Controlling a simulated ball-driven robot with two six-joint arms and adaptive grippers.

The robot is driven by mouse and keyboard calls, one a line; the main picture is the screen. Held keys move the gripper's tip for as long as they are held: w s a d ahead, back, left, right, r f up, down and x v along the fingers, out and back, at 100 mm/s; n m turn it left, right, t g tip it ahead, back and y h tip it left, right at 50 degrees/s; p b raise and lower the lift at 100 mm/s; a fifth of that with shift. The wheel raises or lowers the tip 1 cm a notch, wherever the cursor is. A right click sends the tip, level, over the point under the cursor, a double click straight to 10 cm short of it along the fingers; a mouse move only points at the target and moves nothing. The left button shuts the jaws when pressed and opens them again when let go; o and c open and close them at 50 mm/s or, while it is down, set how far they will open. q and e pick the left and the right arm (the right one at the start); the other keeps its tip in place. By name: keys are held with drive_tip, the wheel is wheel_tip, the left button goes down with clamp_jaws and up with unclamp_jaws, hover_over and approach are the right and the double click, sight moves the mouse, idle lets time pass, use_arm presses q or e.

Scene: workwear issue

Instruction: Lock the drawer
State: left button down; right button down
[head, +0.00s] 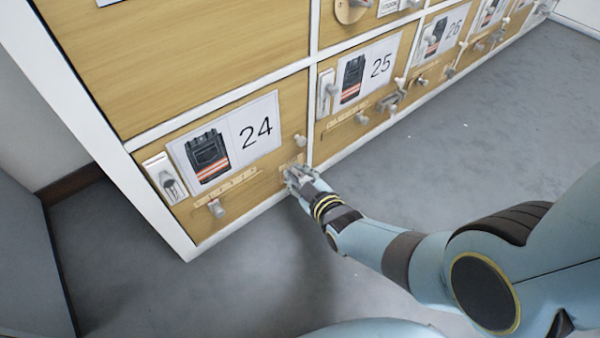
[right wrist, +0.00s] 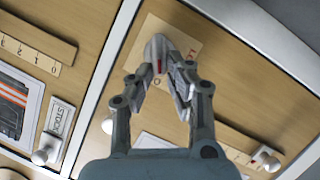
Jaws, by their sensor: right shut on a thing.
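Drawer 24 (head: 265,95) is the wooden front at the lower left, shown flush in its white frame. A small lettered lock plate (head: 287,170) sits at its lower right corner; it also shows in the right wrist view (right wrist: 185,43). A grey turning knob (right wrist: 157,48) with a red mark stands on the plate. My right gripper (head: 297,178) is at that corner, and in the right wrist view its fingers (right wrist: 167,78) are shut on the knob. Part of the lettering is hidden by the knob and fingers. My left gripper is out of view.
Drawer 24 also carries a picture card (head: 227,140), a switch plate (head: 165,178), a slider knob (head: 216,208) and a round knob (head: 300,140). Drawer 25 (head: 325,150) with similar fittings is close on the right. Grey floor (head: 480,130) in front is clear.

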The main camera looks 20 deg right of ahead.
drive_tip(key=shift+a+n, duration=0.15)
drive_tip(key=shift+n, duration=0.15)
idle(0.4)
drive_tip(key=c, duration=1.3)
unclamp_jaws()
